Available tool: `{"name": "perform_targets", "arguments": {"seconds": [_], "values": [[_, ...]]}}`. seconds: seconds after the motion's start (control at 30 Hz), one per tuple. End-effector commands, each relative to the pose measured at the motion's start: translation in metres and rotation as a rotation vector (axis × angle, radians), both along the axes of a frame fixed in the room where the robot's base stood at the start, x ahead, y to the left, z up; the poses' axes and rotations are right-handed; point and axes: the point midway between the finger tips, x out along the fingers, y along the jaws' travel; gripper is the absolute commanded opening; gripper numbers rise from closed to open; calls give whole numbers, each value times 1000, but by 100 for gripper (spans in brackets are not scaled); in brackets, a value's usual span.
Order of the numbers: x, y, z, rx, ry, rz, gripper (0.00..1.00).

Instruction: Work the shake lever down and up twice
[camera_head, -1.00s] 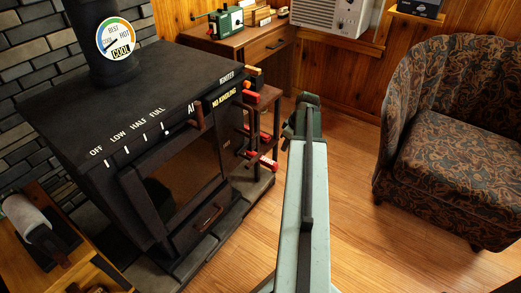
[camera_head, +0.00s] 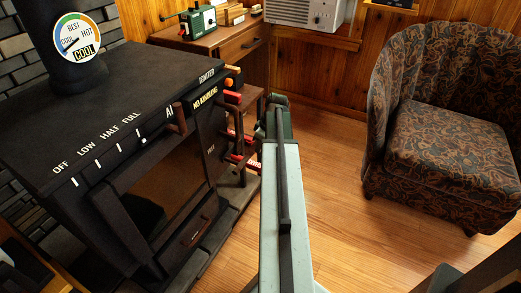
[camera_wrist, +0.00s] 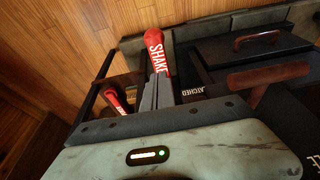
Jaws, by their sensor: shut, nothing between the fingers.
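The shake lever (camera_wrist: 156,50) has a red handle marked SHAKE in white and stands at the top middle of the wrist view. In the head view a red handle with white lettering (camera_head: 246,163), low on the right side of the black stove (camera_head: 75,135), appears to be the same lever. My gripper (camera_wrist: 158,82) is shut and empty, its dark fingers pointing at the lever's handle and overlapping it in the picture. I cannot tell whether they touch. In the head view my gripper (camera_head: 273,112) is seen from behind, just right of the stove's side handles.
Another red handle (camera_wrist: 116,102) is left of the lever in the wrist view. More red-tipped handles (camera_head: 233,98) line the stove's side. A wooden desk (camera_head: 225,47) stands behind. A patterned armchair (camera_head: 440,140) is at right, with clear wooden floor (camera_head: 325,190) between.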

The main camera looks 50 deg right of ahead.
Motion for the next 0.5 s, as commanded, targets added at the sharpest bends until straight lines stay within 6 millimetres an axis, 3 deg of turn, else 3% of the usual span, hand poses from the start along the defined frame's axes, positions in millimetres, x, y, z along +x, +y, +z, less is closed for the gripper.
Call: {"name": "perform_targets", "arguments": {"seconds": [0.03, 0.2, 0.33, 0.5], "values": [[4, 0, -23, 0, 0, 1, 0], [11, 3, -58, 0, 0, 0, 0], [11, 3, -75, 0, 0, 1, 0], [11, 3, -78, 0, 0, 1, 0]]}}
